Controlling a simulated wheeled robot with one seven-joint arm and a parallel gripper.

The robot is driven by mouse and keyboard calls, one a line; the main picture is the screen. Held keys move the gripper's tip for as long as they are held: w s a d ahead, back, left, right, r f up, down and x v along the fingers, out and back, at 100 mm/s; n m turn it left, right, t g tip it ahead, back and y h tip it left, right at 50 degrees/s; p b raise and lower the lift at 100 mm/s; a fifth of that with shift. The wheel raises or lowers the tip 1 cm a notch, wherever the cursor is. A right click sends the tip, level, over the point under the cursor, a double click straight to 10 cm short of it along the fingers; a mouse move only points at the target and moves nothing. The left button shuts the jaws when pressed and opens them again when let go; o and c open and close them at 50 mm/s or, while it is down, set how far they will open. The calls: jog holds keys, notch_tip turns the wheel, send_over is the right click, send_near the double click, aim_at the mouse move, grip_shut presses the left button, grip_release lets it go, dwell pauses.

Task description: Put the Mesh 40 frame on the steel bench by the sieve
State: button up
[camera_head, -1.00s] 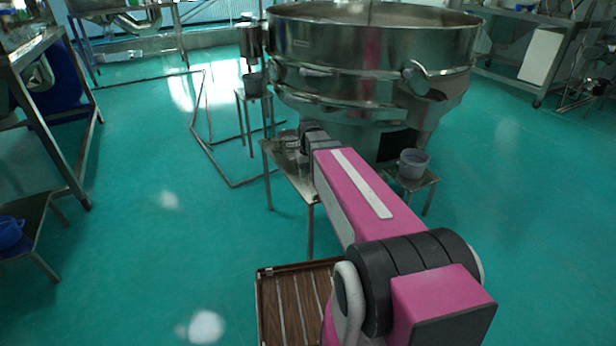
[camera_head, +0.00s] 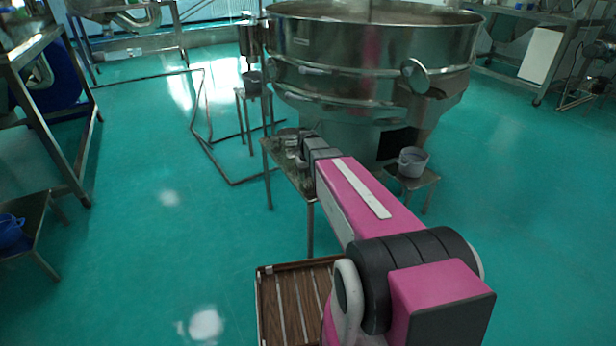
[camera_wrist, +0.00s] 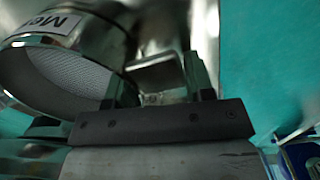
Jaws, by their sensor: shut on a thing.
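In the wrist view the round steel frame (camera_wrist: 118,48) shows at the upper left, with a pale mesh inside and a label partly reading "Me"; the rest of the label is cut off. My gripper (camera_wrist: 155,85) is shut on a steel tab at the frame's side. In the head view my arm reaches to the small steel bench (camera_head: 298,178) by the large sieve (camera_head: 370,60). Small round metal items (camera_head: 290,140) show at the bench's far end, close to my wrist. My fingers are hidden there, and I cannot tell whether the frame touches the bench top.
A grey pot (camera_head: 412,162) stands on a small stand right of the sieve's base. A thin metal floor frame (camera_head: 207,150) lies left of the bench. A wooden slatted tray (camera_head: 290,300) is in front. The green floor at left is mostly clear.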

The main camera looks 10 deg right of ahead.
jog(key=o, duration=1)
jog(key=shift+f, duration=0.15)
notch_tip(320, 180, up, 12)
jog(key=s+f+m, duration=0.1)
jog(key=s+f, duration=0.3)
jog(key=s, duration=0.6)
jog(key=s+f, duration=0.3)
jog(key=s, duration=0.7)
jog(key=shift+s+f+m, duration=0.3)
jog(key=shift+f+m, duration=0.05)
jog(key=shift+m, duration=0.05)
jog(key=shift+a, duration=0.1)
